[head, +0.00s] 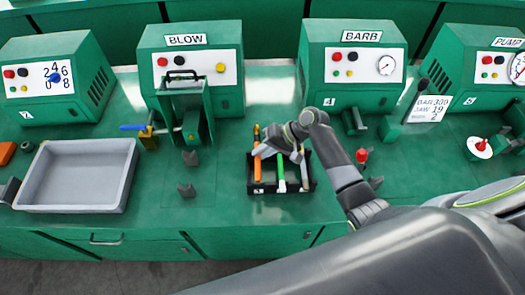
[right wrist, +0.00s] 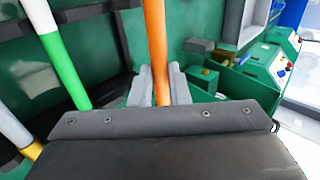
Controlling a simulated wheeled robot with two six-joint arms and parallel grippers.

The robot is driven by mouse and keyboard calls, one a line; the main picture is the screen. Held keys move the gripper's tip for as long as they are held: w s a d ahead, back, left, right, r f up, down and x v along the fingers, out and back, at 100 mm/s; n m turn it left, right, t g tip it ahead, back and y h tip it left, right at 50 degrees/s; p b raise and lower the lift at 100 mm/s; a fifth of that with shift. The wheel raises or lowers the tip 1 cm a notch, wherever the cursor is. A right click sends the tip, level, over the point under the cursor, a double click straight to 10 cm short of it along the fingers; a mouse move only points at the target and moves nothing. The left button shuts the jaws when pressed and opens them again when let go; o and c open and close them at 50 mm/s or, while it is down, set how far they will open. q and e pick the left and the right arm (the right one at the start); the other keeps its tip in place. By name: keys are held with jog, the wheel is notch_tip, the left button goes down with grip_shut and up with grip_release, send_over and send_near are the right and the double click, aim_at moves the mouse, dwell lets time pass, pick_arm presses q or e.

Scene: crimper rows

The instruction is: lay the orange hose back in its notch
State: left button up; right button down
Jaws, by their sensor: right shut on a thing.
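The orange hose (head: 257,169) stands at the left end of a black rack (head: 270,189) on the green bench, with a brass-coloured end at its far side. My right gripper (head: 262,151) reaches over the rack from the right and is shut on the orange hose. In the right wrist view the hose (right wrist: 156,45) runs up from between the two grey fingers (right wrist: 160,85). I cannot tell whether the hose rests in its notch or is held just above it. A green and white hose (head: 281,172) lies to its right in the rack. My left gripper is not in view.
A grey tray (head: 130,175) stands at the left. Green machines marked BLOW (head: 187,40) and BARB (head: 362,36) stand behind.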

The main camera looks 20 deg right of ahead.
jog(key=shift+f+b, duration=2.3)
jog(key=shift+f, duration=1.15)
jog(key=c, duration=1.3)
grip_release()
jog(key=b+v, duration=0.2)
jog(key=v, duration=1.5)
jog(key=shift+r, duration=0.2)
jog(key=shift+d, duration=0.1)
